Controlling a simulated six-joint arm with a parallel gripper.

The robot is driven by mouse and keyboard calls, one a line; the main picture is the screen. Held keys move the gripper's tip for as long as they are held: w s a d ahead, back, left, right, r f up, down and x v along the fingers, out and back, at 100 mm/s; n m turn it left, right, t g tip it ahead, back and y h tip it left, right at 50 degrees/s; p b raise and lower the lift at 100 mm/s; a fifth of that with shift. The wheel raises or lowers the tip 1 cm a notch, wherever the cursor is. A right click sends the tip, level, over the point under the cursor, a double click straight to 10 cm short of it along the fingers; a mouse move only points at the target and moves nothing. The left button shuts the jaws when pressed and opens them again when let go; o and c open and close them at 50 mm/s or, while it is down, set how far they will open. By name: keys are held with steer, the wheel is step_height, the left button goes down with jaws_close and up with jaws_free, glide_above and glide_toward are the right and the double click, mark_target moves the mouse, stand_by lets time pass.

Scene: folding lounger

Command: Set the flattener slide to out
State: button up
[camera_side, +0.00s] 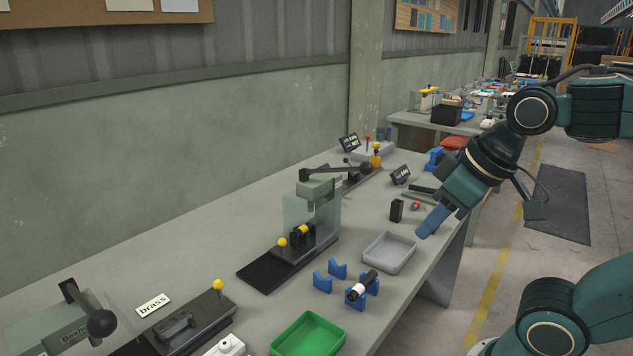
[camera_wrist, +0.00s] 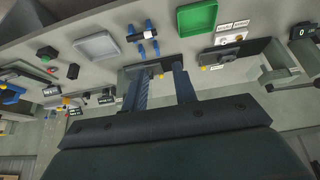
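No readable label names the flattener, so I cannot tell which unit it is. In the side view a hand press (camera_side: 318,187) with a clear guard stands mid-bench, on a dark base (camera_side: 268,270) with a yellow knob (camera_side: 282,242). Nearer the camera, a dark slide unit (camera_side: 190,322) has a yellow knob (camera_side: 218,284) at its back end. My gripper (camera_side: 432,224) hangs above the bench's front edge, right of the grey tray, apart from both units. In the wrist view my gripper (camera_wrist: 162,70) is open and empty; its fingers partly hide the press base.
A grey tray (camera_side: 371,261), several blue cradles with a black-and-white cylinder (camera_side: 361,285), and a green tray (camera_side: 309,335) line the front of the bench. A "brass" card (camera_side: 153,305) lies at left. A small black block (camera_side: 396,211) stands near my gripper.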

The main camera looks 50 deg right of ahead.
steer(key=w+d+r+g, duration=0.15)
steer(key=w+r, duration=0.25)
steer(key=w, duration=0.5)
steer(key=m+g+h, duration=0.2)
steer(key=g, duration=0.2)
glide_above(281, 239)
steer(key=a, duration=0.2)
step_height(281, 239, down, 14)
steer(key=shift+w+a, duration=0.2)
steer(key=shift+w, duration=0.05)
steer(key=shift+f, duration=0.15)
steer(key=shift+s+d+f, duration=0.1)
steer(key=shift+d+f, duration=0.35)
steer(key=shift+f, duration=1.75)
steer(key=shift+s+d+f, duration=0.1)
steer(key=shift+d+f, duration=0.3)
steer(key=shift+f, duration=1.85)
steer(key=shift+s+d+f, duration=0.1)
steer(key=shift+d+f, duration=0.35)
steer(key=shift+f, duration=1.75)
